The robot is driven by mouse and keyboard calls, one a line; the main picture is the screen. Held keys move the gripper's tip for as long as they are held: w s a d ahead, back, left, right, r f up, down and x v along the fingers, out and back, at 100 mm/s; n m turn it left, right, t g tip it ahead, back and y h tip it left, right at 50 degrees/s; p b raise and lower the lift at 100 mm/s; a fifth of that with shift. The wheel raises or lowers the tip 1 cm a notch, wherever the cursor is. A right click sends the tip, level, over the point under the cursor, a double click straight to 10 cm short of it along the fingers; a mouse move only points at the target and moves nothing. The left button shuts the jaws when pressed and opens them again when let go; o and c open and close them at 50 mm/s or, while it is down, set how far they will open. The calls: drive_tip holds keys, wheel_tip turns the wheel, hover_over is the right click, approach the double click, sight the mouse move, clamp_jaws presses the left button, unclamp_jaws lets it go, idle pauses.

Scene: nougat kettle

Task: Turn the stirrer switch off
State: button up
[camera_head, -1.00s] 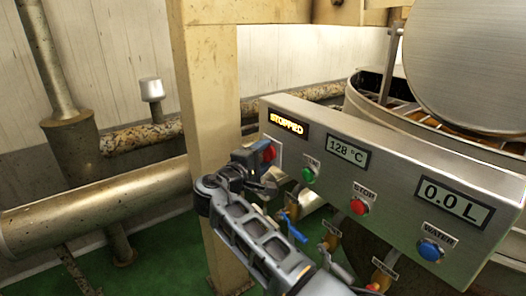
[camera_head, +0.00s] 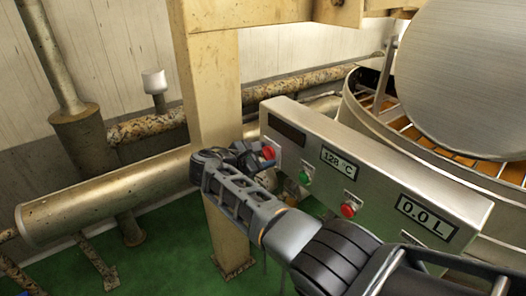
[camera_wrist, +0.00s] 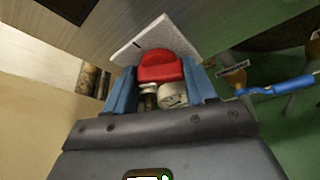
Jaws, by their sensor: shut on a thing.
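The stirrer switch appears to be the red knob (camera_head: 268,152) at the left end of the steel control panel (camera_head: 390,160). In the wrist view the red knob (camera_wrist: 160,67) stands on a white plate (camera_wrist: 172,32). My gripper (camera_wrist: 161,86) has its two blue fingers on either side of the knob and is shut on it. In the head view my gripper (camera_head: 262,160) reaches the knob from the left, and my arm hides part of the panel's lower front. The display (camera_head: 287,131) above the knob is dark.
A green button (camera_head: 304,176) and a red button (camera_head: 349,209) sit right of the knob. Displays read 128 °C (camera_head: 339,163) and 0.0 L (camera_head: 426,216). A beige post (camera_head: 212,80) stands close behind my gripper. The kettle (camera_head: 365,110) is at right. A blue-handled valve (camera_wrist: 280,86) hangs below.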

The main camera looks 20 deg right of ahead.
drive_tip(key=shift+w+a+f+n+g+b, duration=0.1)
drive_tip(key=shift+n+g+b, duration=0.55)
drive_tip(key=shift+n+g, duration=0.4)
drive_tip(key=shift+n+g+h+b, duration=0.4)
drive_tip(key=shift+n+g+b, duration=0.05)
drive_tip(key=shift+n+b, duration=0.4)
drive_tip(key=o, duration=1)
drive_tip(key=shift+o, duration=0.2)
drive_tip(key=v, duration=0.8)
drive_tip(key=shift+p, duration=0.4)
drive_tip(key=shift+w, duration=0.1)
